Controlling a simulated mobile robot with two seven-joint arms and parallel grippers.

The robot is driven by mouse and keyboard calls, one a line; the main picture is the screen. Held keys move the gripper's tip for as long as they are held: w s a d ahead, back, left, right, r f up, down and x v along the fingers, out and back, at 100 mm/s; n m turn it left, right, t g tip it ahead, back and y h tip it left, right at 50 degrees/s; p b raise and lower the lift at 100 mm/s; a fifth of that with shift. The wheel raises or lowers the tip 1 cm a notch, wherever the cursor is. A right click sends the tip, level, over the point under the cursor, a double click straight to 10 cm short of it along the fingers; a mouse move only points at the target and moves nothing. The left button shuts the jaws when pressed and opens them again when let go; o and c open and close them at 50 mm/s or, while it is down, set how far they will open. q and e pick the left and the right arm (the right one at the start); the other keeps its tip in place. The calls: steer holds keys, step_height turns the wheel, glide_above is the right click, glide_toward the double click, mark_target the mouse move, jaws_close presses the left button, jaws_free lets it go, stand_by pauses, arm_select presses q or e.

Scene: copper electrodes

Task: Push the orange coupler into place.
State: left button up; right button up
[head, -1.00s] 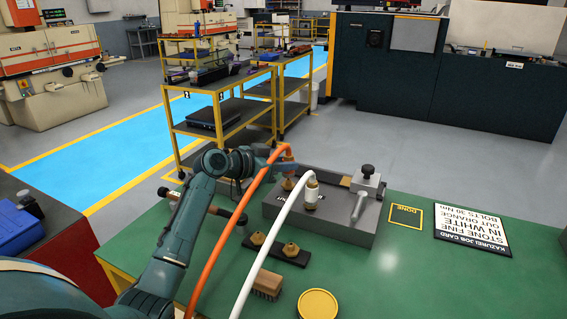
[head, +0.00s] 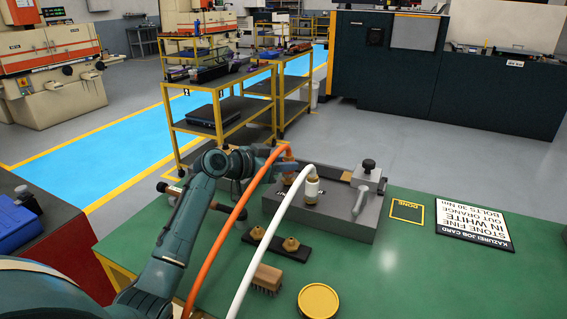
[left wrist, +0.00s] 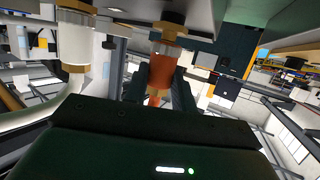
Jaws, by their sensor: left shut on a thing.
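My left gripper (head: 277,157) is at the back left of the grey fixture block (head: 345,228), shut on the orange coupler (head: 288,158). The left wrist view shows the orange coupler (left wrist: 163,72) between its two dark fingers (left wrist: 163,92). A brass-coloured band and a dark fitting (left wrist: 169,22) meet the coupler's far end; I cannot tell how deep it sits. An orange hose (head: 232,215) runs from it. The white coupler (head: 312,188) stands upright on the block beside it and also shows in the left wrist view (left wrist: 76,48). My right gripper is not in view.
A black strip with two brass fittings (head: 291,244), a brush (head: 266,279) and a yellow disc (head: 318,300) lie in front of the block. A white hose (head: 262,245) crosses the green table (head: 415,280).

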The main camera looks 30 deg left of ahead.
arm_select(q)
steer(key=shift+f+b, duration=0.4)
steer(key=shift+f, duration=0.15)
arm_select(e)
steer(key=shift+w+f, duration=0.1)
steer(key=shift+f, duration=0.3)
arm_select(q)
steer(key=o, duration=1.1)
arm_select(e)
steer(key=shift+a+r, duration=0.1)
arm_select(q)
steer(key=shift+v, duration=0.9)
steer(key=b+v, duration=0.1)
steer(key=v, duration=1)
steer(key=shift+s+a+r+b, duration=0.1)
steer(key=shift+s+b, duration=0.1)
steer(key=shift+b, duration=0.15)
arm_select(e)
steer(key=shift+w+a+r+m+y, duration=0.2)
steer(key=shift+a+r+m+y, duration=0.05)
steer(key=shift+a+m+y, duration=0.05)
